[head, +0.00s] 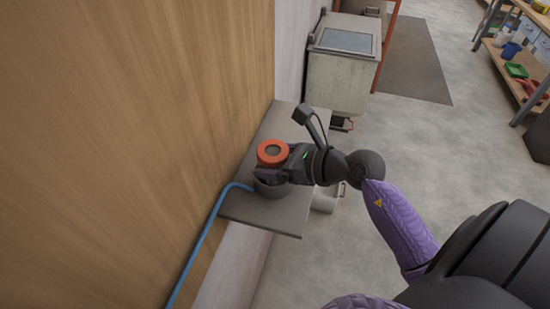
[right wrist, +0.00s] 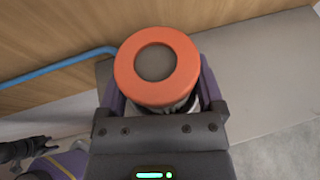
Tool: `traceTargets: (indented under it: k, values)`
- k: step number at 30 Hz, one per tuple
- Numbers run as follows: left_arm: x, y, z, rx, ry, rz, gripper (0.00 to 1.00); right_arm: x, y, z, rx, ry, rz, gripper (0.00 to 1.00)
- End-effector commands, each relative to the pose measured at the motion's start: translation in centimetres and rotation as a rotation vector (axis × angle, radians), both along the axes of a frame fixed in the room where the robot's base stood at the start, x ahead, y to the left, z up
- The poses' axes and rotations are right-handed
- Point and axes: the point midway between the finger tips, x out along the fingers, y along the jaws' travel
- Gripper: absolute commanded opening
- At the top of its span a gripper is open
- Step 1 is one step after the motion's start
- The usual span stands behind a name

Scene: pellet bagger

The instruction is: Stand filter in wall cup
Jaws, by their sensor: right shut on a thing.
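The filter, with an orange ring-shaped top (head: 272,152) and a grey centre, is upright in my right gripper (head: 272,172). In the right wrist view the orange top (right wrist: 183,72) sits between the two fingers, which are shut on the filter's body. The grey wall cup (head: 270,189) is directly below the gripper on the shelf. The gripper hides the cup's mouth, so I cannot tell whether the filter's lower end is inside it. My left gripper (right wrist: 28,148) shows small and dark at the lower left of the right wrist view; its jaw state is unclear.
The grey shelf (head: 257,221) runs along the wooden wall (head: 150,120). A blue hose (head: 203,237) runs down the wall from the cup. A pale cabinet (head: 342,62) stands beyond the shelf.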

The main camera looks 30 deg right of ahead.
Motion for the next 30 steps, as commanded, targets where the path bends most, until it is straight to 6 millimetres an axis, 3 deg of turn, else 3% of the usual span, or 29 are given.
traceTargets:
  k: [2,3,4,11,14,24,30]
  values:
    - [0.0,0.0,-0.3,0.0,0.001,0.001,0.59,0.0,0.0,-0.4,0.0,0.001,0.001,0.22]
    - [0.0,0.0,-0.2,0.0,0.0,0.001,0.59,0.0,0.0,-0.3,0.0,0.001,0.001,0.92]
    - [0.0,0.0,-0.2,0.0,0.0,0.001,0.59,0.0,0.0,-0.3,0.0,0.001,0.001,0.99]
    - [0.0,-0.3,-0.1,-0.005,0.0,0.004,0.59,0.0,0.0,-0.1,0.0,0.0,0.0,1.0]
    - [0.0,-0.5,0.6,-0.009,0.0,0.004,0.59,0.0,0.0,0.8,0.001,-0.002,-0.001,1.0]
    - [-0.1,-0.9,0.2,-0.015,0.001,0.006,0.59,-6.3,-3.4,3.2,-0.001,0.004,-0.002,1.0]
    - [-0.1,-0.9,0.1,-0.013,0.002,0.005,0.59,-9.0,-5.0,4.6,0.002,0.002,-0.001,1.0]
